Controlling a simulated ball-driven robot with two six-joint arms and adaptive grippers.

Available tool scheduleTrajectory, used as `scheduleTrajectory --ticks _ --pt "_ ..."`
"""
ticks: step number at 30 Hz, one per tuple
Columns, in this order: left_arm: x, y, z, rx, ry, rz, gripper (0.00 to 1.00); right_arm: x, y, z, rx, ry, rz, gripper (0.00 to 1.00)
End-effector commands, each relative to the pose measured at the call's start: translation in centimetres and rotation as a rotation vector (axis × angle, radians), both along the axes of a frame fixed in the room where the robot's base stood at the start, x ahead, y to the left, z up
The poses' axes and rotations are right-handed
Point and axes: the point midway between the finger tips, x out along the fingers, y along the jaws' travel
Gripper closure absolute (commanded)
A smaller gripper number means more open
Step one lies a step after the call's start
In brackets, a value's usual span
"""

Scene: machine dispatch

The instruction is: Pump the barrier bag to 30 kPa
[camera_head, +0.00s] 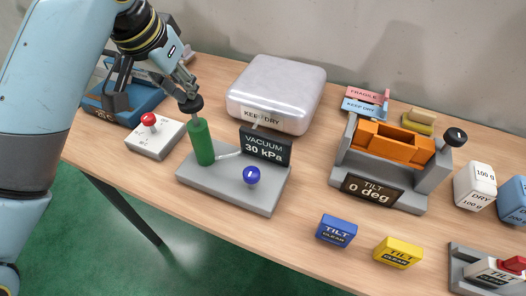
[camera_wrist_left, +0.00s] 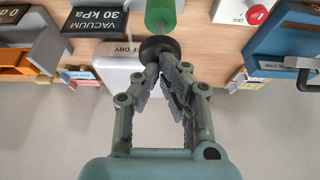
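The pump has a green cylinder (camera_head: 201,142) on a grey base (camera_head: 228,188), with a black knob (camera_head: 191,104) close above its top. The vacuum display (camera_head: 265,147) reads 30 kPa. A blue knob (camera_head: 252,175) sits on the same base. The pale, puffy barrier bag (camera_head: 277,84), labelled KEEP DRY, lies behind. My left gripper (camera_head: 183,88) is at the black knob from above. In the left wrist view its fingertips (camera_wrist_left: 161,66) are together right at the black knob (camera_wrist_left: 159,46); contact is hard to judge. My right gripper is out of view.
A white switch box (camera_head: 155,140) with a red button stands left of the pump, and a blue machine (camera_head: 130,105) behind it. A tilt fixture (camera_head: 385,165) reading 0 deg stands right. Blue (camera_head: 337,230) and yellow (camera_head: 398,252) tilt blocks lie near the table's front edge.

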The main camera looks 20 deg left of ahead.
Motion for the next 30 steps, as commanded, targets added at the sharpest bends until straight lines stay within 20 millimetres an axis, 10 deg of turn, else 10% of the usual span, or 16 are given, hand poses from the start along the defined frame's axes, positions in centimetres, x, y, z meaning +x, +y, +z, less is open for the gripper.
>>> scheduleTrajectory --ticks 30 --pt "0.0 0.0 6.9 -0.001 0.001 0.0 1.0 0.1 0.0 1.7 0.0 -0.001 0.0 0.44"
